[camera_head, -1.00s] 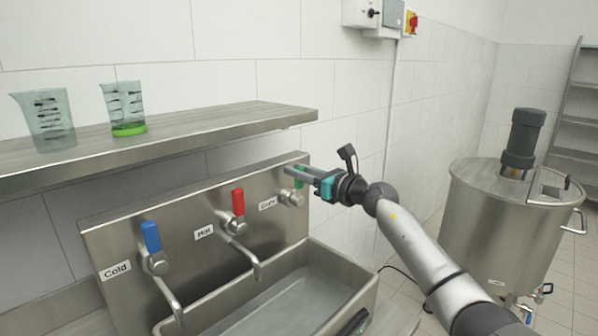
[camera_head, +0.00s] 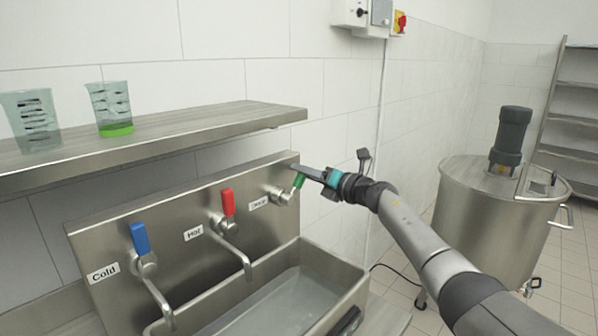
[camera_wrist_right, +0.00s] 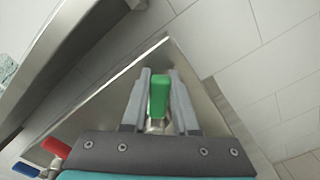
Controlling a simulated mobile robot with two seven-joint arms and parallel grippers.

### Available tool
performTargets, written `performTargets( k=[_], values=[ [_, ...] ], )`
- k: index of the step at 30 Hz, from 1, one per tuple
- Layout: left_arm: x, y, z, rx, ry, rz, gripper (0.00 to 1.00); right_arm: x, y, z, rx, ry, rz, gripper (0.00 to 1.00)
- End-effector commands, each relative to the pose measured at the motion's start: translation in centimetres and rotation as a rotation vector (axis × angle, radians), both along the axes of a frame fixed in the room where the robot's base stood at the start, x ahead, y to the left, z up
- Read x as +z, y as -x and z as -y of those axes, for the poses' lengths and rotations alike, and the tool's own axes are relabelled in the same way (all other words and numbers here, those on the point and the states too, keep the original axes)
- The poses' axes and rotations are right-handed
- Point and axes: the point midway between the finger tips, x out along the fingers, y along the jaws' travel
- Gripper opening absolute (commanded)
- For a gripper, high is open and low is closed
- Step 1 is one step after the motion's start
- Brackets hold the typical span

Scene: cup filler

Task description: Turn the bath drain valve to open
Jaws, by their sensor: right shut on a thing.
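The drain valve's green handle (camera_head: 299,181) is on the right of the steel back panel, beside the label that is hard to read. It now tilts to the right from its body. My right gripper (camera_head: 300,170) is at the handle, its fingers reaching in from the right. In the right wrist view the green handle (camera_wrist_right: 159,95) stands between the two grey fingers of the right gripper (camera_wrist_right: 160,98), which is shut on it. My left gripper is not in view.
A blue cold valve (camera_head: 139,238) and a red hot valve (camera_head: 228,203) sit left on the panel above the steel sink basin (camera_head: 352,290). A shelf (camera_head: 215,122) with two beakers overhangs them. A steel tank (camera_head: 480,225) stands at the right.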

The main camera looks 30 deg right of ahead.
Motion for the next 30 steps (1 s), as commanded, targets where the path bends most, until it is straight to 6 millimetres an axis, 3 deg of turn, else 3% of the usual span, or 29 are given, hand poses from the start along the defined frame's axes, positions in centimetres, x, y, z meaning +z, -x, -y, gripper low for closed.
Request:
performTargets(
  k=[18,30],
  values=[
    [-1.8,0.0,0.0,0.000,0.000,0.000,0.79,-4.0,-0.8,2.3,-0.002,-0.539,-0.188,0.00],
    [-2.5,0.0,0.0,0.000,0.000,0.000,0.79,-5.7,-0.9,2.5,-0.001,-0.755,-0.264,0.00]
  ],
)
